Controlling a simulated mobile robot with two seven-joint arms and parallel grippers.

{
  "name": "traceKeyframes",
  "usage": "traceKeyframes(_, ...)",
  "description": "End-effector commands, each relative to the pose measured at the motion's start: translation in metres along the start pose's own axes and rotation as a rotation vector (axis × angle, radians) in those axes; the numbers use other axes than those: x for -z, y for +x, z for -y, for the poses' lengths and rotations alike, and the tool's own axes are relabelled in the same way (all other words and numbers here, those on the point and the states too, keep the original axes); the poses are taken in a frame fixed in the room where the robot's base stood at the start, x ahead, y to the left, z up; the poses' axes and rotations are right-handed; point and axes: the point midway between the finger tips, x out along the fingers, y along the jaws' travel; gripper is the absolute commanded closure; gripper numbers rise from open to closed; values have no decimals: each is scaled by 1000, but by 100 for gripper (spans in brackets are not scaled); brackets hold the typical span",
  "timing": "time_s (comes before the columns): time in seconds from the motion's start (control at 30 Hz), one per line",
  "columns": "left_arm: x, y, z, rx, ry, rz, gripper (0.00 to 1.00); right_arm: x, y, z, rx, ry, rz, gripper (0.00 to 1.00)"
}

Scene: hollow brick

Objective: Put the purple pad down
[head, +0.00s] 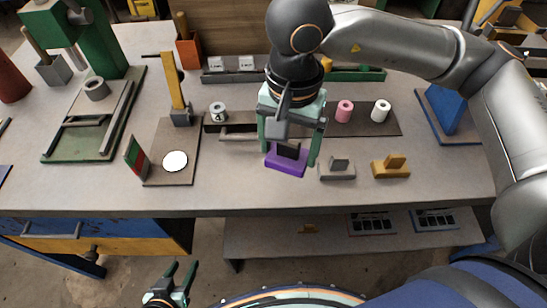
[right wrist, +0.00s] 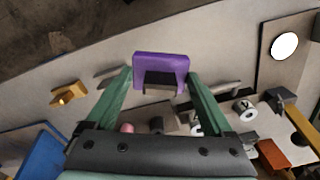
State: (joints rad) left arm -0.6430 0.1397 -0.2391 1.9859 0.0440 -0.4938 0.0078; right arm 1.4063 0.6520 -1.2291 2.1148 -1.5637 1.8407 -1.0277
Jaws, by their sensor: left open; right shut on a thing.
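The purple pad (head: 287,164) is a flat purple block with a dark part on top, near the front of the workbench. My right gripper (head: 290,150) reaches down over it and is shut on it. In the right wrist view the pad (right wrist: 161,62) sits between the two green fingertips. I cannot tell whether its underside touches the bench. My left gripper (head: 177,277) is open and empty, low in the head view, in front of the bench and away from the pad.
A grey block (head: 337,173) and a yellow block (head: 391,169) stand just right of the pad. A brown board with a white disc (head: 175,161) lies to the left. Behind are pink (head: 344,111) and white (head: 381,110) rolls. The bench front (head: 260,195) is bare.

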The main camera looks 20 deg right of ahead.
Motion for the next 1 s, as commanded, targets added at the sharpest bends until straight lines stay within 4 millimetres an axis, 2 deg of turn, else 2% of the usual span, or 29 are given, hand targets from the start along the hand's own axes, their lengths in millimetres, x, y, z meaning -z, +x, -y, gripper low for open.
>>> traceKeyframes(0.1, -2, 0, 1, 2, 0, 3, 50, 2, 16, 13, 0, 0, 1, 58)
traceKeyframes(0.37, -2, 0, 2, 3, 0, 3, 50, 4, 36, 29, 0, 0, 1, 58)
traceKeyframes(0.53, 1, -2, 2, 6, 0, 2, 50, 4, 60, 27, -1, 1, 1, 58)
traceKeyframes(0.97, -4, 3, 4, 7, 0, 3, 50, 4, 69, 27, 2, 1, 0, 58)
traceKeyframes(1.0, -4, 2, 3, 6, 0, 6, 50, 4, 68, 27, 1, 0, 0, 11)
